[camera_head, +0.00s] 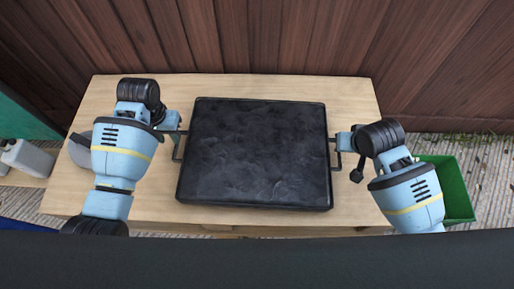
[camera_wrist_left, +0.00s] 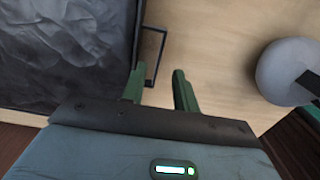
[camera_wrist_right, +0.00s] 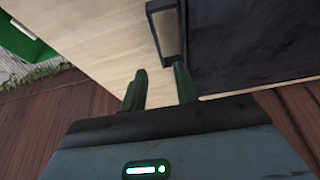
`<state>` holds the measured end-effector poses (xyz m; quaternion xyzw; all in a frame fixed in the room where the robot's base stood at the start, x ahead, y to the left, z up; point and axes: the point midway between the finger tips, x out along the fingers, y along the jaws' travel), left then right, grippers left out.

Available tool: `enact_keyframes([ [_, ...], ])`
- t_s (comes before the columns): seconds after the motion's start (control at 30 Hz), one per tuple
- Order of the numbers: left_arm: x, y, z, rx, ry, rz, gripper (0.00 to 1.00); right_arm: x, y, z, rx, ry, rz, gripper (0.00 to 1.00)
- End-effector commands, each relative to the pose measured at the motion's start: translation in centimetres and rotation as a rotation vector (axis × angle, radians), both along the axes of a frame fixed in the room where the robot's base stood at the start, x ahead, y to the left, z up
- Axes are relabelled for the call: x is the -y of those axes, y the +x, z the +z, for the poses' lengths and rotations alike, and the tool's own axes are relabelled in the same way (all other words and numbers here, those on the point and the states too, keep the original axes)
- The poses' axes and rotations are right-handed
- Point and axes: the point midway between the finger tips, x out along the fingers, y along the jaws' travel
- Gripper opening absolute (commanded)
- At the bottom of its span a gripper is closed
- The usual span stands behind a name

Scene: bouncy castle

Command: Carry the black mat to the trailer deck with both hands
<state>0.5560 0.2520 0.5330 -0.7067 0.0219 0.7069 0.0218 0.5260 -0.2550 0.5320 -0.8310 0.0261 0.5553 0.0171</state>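The black mat (camera_head: 256,152) lies flat on a wooden table, with a dark handle (camera_head: 177,147) on its left side and another (camera_head: 334,155) on its right. My left gripper (camera_head: 180,133) is at the left handle. In the left wrist view, its green fingers (camera_wrist_left: 158,73) are apart, and the end of the handle (camera_wrist_left: 161,50) shows between them. My right gripper (camera_head: 339,142) is at the right handle. In the right wrist view, its fingers (camera_wrist_right: 160,77) are apart, with the handle (camera_wrist_right: 165,32) just beyond the tips. I cannot identify the trailer deck.
The wooden table (camera_head: 270,86) is bare around the mat, except for a grey rounded object (camera_wrist_left: 288,72) at the left. A brown plank wall (camera_head: 290,35) stands behind. A green crate (camera_head: 456,195) is at the right and a whitish jug (camera_head: 28,158) at the left.

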Motion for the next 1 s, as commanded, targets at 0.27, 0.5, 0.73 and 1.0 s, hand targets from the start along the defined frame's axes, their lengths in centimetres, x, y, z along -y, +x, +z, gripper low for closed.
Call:
enact_keyframes([
  [0.27,0.0,-0.1,-1.7,-0.003,0.0,0.0,0.3,0.0,0.6,-1.5,-0.002,0.0,0.0,0.3],
  [0.5,0.0,-0.1,-4.9,-0.003,0.0,0.001,0.3,0.1,1.8,-4.5,-0.001,0.0,-0.001,0.3],
  [0.73,0.0,-0.1,-7.1,-0.002,0.0,0.0,0.3,0.1,2.7,-6.5,-0.001,0.001,0.0,0.3],
  [1.0,0.0,-0.1,-7.9,-0.001,0.0,0.0,0.3,0.2,3.0,-7.2,0.001,0.001,0.0,0.3],
])
